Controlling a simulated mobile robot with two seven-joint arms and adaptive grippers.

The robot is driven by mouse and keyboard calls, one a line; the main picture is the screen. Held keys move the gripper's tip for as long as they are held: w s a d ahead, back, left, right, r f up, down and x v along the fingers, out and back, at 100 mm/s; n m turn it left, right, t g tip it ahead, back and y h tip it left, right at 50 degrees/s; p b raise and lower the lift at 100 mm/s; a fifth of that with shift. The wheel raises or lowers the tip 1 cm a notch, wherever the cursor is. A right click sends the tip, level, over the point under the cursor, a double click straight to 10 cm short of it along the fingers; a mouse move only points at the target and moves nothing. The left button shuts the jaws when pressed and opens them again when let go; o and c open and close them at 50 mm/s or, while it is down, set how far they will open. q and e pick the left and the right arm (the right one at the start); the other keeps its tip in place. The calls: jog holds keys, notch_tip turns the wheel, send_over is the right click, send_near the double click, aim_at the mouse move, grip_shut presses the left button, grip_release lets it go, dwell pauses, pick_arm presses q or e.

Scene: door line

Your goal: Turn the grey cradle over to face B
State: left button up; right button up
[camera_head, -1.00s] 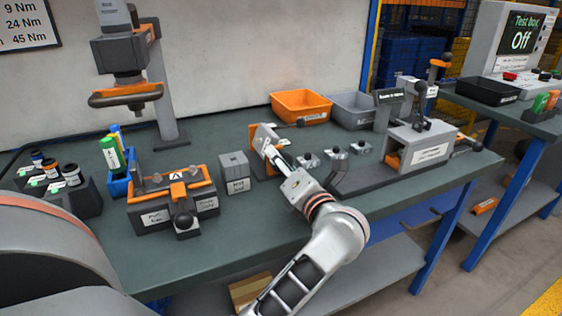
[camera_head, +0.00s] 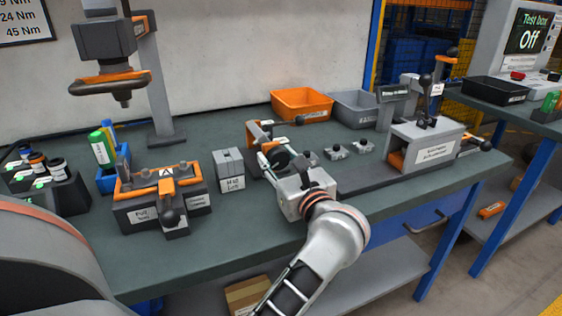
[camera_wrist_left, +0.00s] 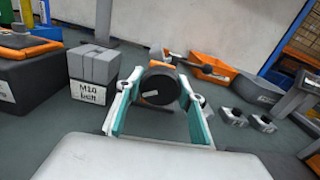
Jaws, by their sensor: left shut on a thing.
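My left gripper (camera_head: 272,158) is over the middle of the bench. In the left wrist view its teal-padded fingers (camera_wrist_left: 158,100) are shut on a black round knob (camera_wrist_left: 158,82) with a small pale label. The knob is in front of an orange upright stand (camera_head: 254,135), whose orange and grey parts show behind it; the fingers and knob hide much of them. A dark grey fixture (camera_head: 200,198) with orange bars and a face marked A on top stands further left, apart from the gripper. I cannot tell which of these is the cradle. My right gripper is not in view.
A grey labelled block (camera_head: 229,172) stands close left of the gripper. Small grey blocks (camera_head: 335,152) and a grey box fixture (camera_head: 427,150) are to the right. Orange (camera_head: 302,103) and grey bins (camera_head: 352,112) stand behind. A press-like tool (camera_head: 112,85) overhangs the left.

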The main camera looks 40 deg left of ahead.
pick_arm(q)
jog(key=n, duration=0.1)
jog(key=n+b, duration=0.1)
jog(key=n, duration=0.1)
jog(key=shift+f+n, duration=0.3)
jog(key=n+b, duration=0.1)
jog(key=n, duration=0.1)
jog(key=shift+n+b, duration=0.35)
jog(key=shift+n, duration=0.05)
jog(key=shift+n+b, duration=0.4)
jog(key=shift+n, duration=0.5)
jog(key=shift+r+n+b, duration=0.1)
jog(key=shift+n+b, duration=0.35)
jog(key=shift+n, duration=0.55)
jog(key=shift+r+n+b, duration=0.15)
jog(key=shift+n+b, duration=0.2)
jog(key=shift+n, duration=0.45)
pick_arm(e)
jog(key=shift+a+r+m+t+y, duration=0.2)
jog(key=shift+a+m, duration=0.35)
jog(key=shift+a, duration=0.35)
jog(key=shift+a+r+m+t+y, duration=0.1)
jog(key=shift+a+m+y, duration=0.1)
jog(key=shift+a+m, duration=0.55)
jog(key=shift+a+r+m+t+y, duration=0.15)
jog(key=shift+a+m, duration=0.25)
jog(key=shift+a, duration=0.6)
pick_arm(q)
jog(key=o, duration=1.1)
jog(key=shift+v, duration=3.75)
